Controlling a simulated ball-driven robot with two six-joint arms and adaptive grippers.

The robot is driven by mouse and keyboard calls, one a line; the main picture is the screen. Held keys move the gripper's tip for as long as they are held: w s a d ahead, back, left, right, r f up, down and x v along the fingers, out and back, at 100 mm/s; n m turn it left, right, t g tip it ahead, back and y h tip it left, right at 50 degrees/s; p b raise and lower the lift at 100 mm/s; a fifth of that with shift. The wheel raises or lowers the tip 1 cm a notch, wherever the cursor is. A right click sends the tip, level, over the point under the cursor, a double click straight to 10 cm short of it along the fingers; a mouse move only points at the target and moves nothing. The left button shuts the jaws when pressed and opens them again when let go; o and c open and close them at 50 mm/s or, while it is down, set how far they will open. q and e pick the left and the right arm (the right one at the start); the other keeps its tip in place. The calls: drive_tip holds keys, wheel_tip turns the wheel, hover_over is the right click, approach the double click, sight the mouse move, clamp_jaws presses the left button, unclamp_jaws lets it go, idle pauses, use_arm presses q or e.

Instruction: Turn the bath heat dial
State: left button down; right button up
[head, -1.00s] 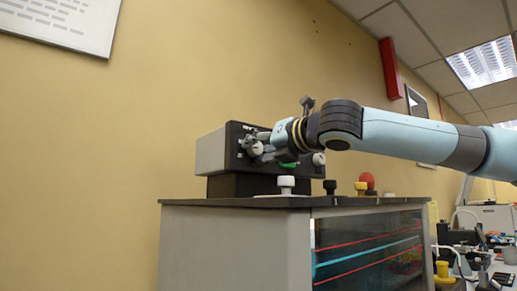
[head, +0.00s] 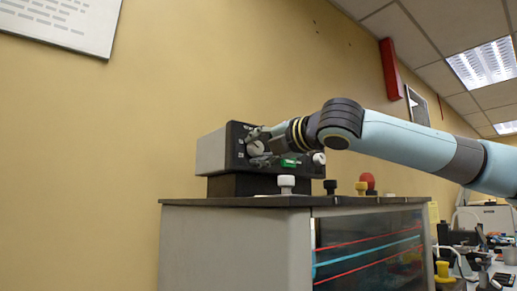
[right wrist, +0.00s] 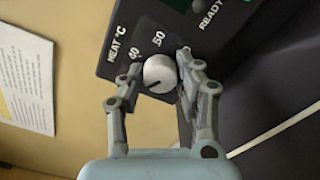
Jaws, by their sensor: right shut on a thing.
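The bath heat dial (right wrist: 160,72) is a round white knob with a short dark mark, on a dark panel lettered "HEAT °C", "40" and "50". In the right wrist view its mark points to the lower left of the picture. My right gripper (right wrist: 161,68) has one finger on each side of the dial and is shut on it. In the head view the gripper (head: 257,145) is at the front of the dark-faced bath unit (head: 211,154), and its fingers partly cover the dial. My left gripper is not in view.
The unit stands on a dark-topped cabinet (head: 238,201). A second white knob (head: 319,158) and a green display (head: 289,163) are on its face. A white-capped piece (head: 286,182) and a red ball (head: 368,179) stand on the top. The wall is behind.

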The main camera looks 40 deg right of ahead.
idle(0.4)
drive_tip(key=o, duration=1.1)
drive_tip(key=shift+d, duration=0.15)
drive_tip(key=shift+o, duration=0.2)
